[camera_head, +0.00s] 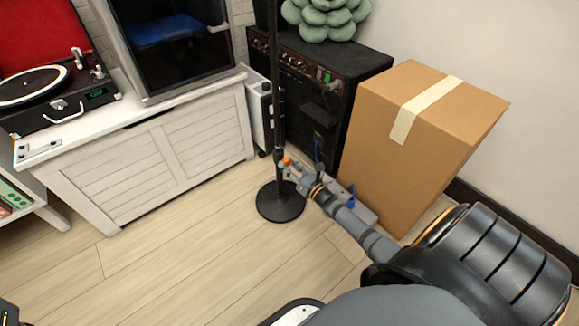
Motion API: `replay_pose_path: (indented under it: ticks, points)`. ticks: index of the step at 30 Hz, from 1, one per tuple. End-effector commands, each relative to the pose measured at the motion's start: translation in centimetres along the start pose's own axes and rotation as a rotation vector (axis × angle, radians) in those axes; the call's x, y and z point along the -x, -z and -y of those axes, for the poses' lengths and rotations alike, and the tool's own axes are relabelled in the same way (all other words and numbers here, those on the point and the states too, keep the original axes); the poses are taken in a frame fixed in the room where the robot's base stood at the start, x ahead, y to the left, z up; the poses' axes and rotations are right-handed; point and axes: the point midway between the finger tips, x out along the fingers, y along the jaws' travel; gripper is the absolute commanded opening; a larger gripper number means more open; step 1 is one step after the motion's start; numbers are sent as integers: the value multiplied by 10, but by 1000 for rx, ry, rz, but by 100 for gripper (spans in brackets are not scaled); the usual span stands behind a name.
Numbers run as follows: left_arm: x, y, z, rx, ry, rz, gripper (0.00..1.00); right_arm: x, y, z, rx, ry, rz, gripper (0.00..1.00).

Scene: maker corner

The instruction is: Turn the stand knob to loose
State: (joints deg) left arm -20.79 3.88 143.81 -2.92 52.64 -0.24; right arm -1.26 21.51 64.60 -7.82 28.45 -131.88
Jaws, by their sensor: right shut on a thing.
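A black stand with an upright pole (274,75) and a round base (281,203) stands on the floor in the middle of the view. A small orange knob (287,162) shows on the pole low down, just above the base. My right gripper (288,170) reaches in from the lower right and is shut on the knob. Its fingers partly cover the knob, so the knob's turn position cannot be told. Only a small dark part of my left arm shows at the bottom left corner; its gripper is out of view.
A black amplifier (318,95) is behind the stand. A white cabinet (150,165) with a turntable (60,95) is at the left. The wooden floor (190,260) in front is clear.

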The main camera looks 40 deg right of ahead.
Motion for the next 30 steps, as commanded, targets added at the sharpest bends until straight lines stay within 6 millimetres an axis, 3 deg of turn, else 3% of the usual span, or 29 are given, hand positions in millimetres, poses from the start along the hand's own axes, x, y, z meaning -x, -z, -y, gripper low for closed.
replay_pose_path:
  ticks: [6, 7, 12, 23, 30]
  points:
    - [0, 0, 0, 0, 0, 0, 40, 0, 1, 0, -1, 1, -1, 3]
    - [0, 0, 0, 0, 0, 0, 40, 0, 1, 0, -1, 1, -1, 38]
    - [0, 0, 0, 0, 0, 0, 40, 0, 0, 0, -2, 0, -1, 58]
    - [1, -1, 1, -1, 4, 3, 40, 7, 1, 1, -1, 0, -2, 58]
    - [0, 0, 0, -1, 2, 1, 40, 61, 2, 0, 0, 0, -6, 58]
